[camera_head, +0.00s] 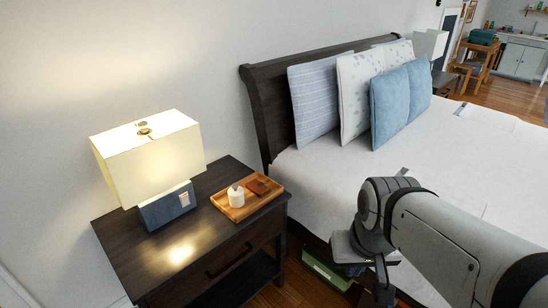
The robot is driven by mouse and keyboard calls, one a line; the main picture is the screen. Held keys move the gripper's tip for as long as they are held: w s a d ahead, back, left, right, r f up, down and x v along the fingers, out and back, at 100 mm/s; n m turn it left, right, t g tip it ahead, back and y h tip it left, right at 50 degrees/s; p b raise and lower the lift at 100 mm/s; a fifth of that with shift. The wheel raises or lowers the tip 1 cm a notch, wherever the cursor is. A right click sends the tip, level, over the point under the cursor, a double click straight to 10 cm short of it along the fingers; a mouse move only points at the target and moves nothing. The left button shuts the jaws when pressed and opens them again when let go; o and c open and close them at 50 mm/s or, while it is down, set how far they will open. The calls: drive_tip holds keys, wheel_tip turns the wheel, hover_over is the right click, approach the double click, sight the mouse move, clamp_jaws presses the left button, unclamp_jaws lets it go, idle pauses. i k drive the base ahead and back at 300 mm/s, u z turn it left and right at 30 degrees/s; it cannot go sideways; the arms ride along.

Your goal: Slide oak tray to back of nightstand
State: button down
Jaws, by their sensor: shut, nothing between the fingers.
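The oak tray (222,208) lies flat on the right part of the dark wood nightstand (125,245), close to its front right corner. A white candle or jar (236,197) and a small brown item (258,187) sit in the tray. Bare tabletop shows between the tray and the back edge by the wall. My gripper (382,288) is at the lower middle right, pointing down beside the bed, well to the right of the nightstand and apart from the tray. It is shut and empty; its tips are hard to make out.
A lit lamp (150,158) with a dark blue base stands on the nightstand, left of the tray. The bed (320,165) with pillows is at the right of the nightstand. A green box (325,268) is low beside the bed. The nightstand's front left top is clear.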

sight(252, 203)
drive_tip(key=z, duration=0.15)
drive_tip(key=i, duration=1.3)
drive_tip(key=u, duration=0.5)
